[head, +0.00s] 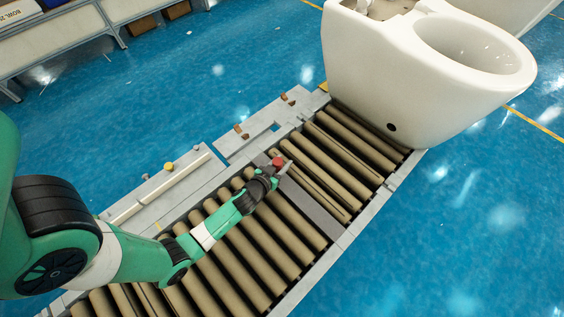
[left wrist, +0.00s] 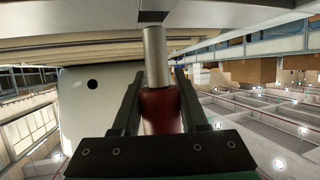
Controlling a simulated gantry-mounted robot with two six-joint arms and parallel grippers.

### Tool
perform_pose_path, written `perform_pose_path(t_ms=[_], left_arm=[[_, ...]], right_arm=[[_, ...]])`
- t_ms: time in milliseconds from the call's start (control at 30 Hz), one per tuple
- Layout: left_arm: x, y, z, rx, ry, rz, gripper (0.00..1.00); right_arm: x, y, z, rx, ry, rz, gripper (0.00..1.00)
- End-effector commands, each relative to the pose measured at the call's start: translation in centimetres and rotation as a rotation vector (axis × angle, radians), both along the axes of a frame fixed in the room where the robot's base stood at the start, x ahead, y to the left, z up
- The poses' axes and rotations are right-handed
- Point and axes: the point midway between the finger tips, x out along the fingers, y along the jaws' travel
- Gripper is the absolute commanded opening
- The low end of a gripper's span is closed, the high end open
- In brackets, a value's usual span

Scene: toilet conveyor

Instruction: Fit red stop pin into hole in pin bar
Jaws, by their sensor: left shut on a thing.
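The red stop pin (head: 278,161) is held in my left gripper (head: 283,168) over the conveyor. In the left wrist view my left gripper (left wrist: 160,95) is shut on the pin's red grip (left wrist: 160,110), with a finger on each side. The pin's bare metal shank (left wrist: 155,57) runs from the grip to a grey surface at the top of that view. The pin bar (head: 315,210) looks to be the flat grey bar lying across the rollers beside the gripper. My right gripper is not in view.
A white toilet (head: 385,90) stands on the far end of the roller conveyor (head: 320,165). Side plates with small brown blocks (head: 241,131) and a yellow knob (head: 169,167) line the left edge. Blue floor (head: 450,240) is clear on the right.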

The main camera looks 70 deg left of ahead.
Motion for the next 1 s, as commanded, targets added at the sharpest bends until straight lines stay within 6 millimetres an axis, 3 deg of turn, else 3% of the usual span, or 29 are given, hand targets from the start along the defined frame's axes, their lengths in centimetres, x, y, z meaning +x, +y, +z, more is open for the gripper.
perform_pose_path(t_ms=[1000], left_arm=[[0.02, 0.01, -0.34, 0.001, -0.001, 0.000, 0.00]], right_arm=[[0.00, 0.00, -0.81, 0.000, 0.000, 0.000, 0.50]])
